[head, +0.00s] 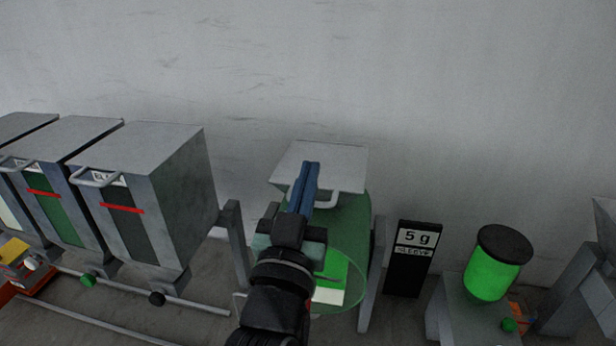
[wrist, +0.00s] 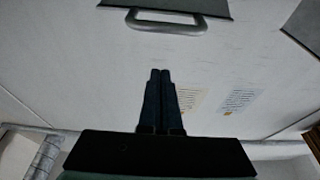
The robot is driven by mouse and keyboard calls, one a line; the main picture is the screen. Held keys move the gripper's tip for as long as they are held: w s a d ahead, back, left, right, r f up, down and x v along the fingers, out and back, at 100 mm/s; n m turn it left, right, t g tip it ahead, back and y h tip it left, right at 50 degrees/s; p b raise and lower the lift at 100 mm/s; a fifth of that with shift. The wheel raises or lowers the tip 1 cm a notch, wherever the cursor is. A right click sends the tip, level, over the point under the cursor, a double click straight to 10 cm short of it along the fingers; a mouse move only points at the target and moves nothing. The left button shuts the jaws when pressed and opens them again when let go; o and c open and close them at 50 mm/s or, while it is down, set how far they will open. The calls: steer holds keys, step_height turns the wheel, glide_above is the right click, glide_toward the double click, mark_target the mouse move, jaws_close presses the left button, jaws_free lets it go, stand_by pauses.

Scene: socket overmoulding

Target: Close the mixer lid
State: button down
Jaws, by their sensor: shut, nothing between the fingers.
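The mixer is a green see-through drum (head: 345,235) between grey posts in the middle of the head view. Its pale grey lid (head: 340,157) shows at the top of the drum; I cannot tell its exact angle. A light handle (head: 352,190) runs along the lid's near edge, partly hidden behind my gripper. In the wrist view the lid (wrist: 180,5) is at the top edge with its handle (wrist: 166,22) below. My gripper (head: 311,164) has its blue fingers together and empty. In the wrist view the fingertips (wrist: 160,72) point toward the handle, apart from it in the picture.
Grey hoppers (head: 160,170) with handles stand at the left. A black "5 g" display (head: 413,258) and a green cylinder with a dark top (head: 495,268) on a grey stand are at the right. A plain wall (head: 400,80) is behind.

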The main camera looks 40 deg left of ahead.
steer(key=shift+t+y, duration=0.4)
steer(key=shift+t, duration=0.2)
steer(key=f+b, duration=0.2)
steer(key=b, duration=0.1)
steer(key=f+b, duration=0.1)
steer(key=b, duration=0.2)
steer(key=f+b, duration=0.2)
steer(key=b, duration=0.2)
steer(key=shift+s+d+f, duration=0.2)
steer(key=shift+s+f, duration=0.1)
steer(key=shift+s, duration=0.05)
